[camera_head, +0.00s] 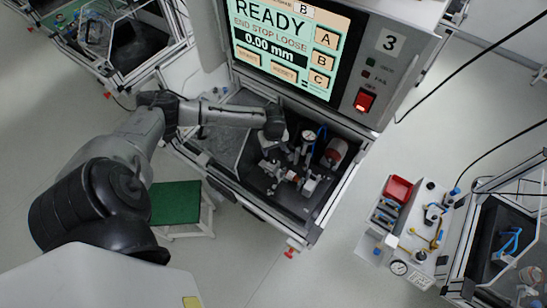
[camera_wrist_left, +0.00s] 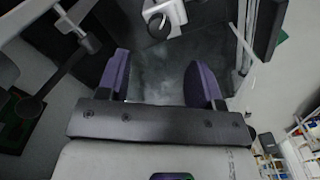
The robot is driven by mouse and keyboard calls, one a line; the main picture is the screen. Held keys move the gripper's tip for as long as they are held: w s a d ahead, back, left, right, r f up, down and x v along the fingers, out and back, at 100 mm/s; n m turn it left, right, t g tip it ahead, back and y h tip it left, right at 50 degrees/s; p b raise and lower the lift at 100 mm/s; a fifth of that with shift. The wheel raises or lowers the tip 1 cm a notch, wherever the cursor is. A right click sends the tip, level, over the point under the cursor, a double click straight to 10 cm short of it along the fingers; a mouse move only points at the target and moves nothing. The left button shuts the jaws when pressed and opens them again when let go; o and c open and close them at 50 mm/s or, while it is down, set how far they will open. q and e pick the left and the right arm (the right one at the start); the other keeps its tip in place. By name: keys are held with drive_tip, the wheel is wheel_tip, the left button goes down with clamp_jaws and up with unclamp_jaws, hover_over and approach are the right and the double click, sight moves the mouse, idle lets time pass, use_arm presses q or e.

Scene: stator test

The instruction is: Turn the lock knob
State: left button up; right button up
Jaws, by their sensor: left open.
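The test fixture (camera_head: 302,160) stands in the dark bay under the screen, with a dial gauge (camera_head: 309,136), small metal parts and a reddish cylinder (camera_head: 336,151). I cannot tell which small part is the lock knob. My left gripper (camera_head: 270,142) is at the left side of the fixture, partly hidden under my wrist. In the left wrist view my left gripper (camera_wrist_left: 160,85) is open, with only dark floor visible between its two purple-lined fingers. A white part (camera_wrist_left: 172,14) shows beyond the fingertips, apart from them. My right gripper is not in view.
The screen (camera_head: 285,45) reads READY, END STOP LOOSE, 0.00 mm. A red switch (camera_head: 364,101) sits beside it. The bay's frame (camera_head: 330,208) edges the work area. A green-topped stool (camera_head: 176,203) and a parts cart (camera_head: 405,225) stand outside on clear floor.

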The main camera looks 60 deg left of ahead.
sight(274, 159)
use_arm(q)
wheel_tip(274, 159, down, 8)
drive_tip(key=shift+r, duration=0.15)
drive_tip(key=shift+c, duration=0.3)
drive_tip(key=c, duration=0.9)
drive_tip(key=shift+o, duration=0.2)
